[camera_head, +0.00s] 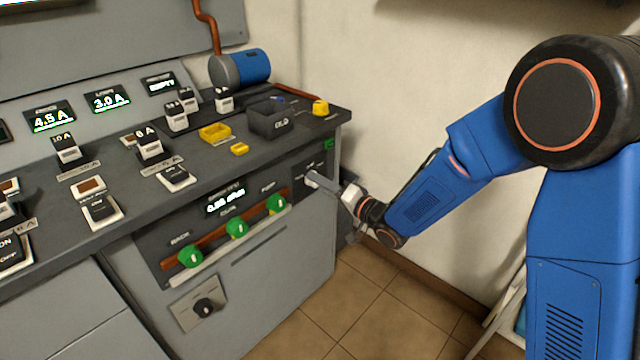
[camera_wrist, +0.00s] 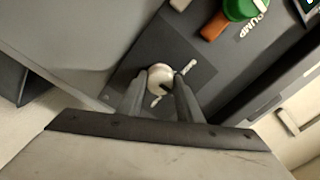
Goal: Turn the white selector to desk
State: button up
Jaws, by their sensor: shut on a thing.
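The white selector (camera_wrist: 160,77) is a round knob with a dark pointer mark, on a dark plate (camera_wrist: 200,62) on the front of the bench. My gripper (camera_wrist: 160,92) is shut on it, with one finger on each side in the wrist view. In the head view my gripper (camera_head: 318,181) reaches the selector's plate from the right, and the knob is mostly hidden behind the fingers. Small white labels stand around the knob, too blurred to read.
Left of the selector are several green knobs (camera_head: 237,228) on a copper-coloured bar, with a display (camera_head: 225,202) above. A black knob (camera_head: 204,307) sits lower. A dark bin (camera_head: 270,122) and a yellow tray (camera_head: 215,132) stand on the bench top. The floor to the right is clear.

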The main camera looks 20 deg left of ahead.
dwell(0.5)
jog(key=o, duration=1)
jog(key=shift+o, duration=0.2)
jog(key=shift+d, duration=0.1)
jog(key=v, duration=1.7)
jog(key=shift+s+d+f, duration=0.1)
jog(key=shift+d, duration=0.1)
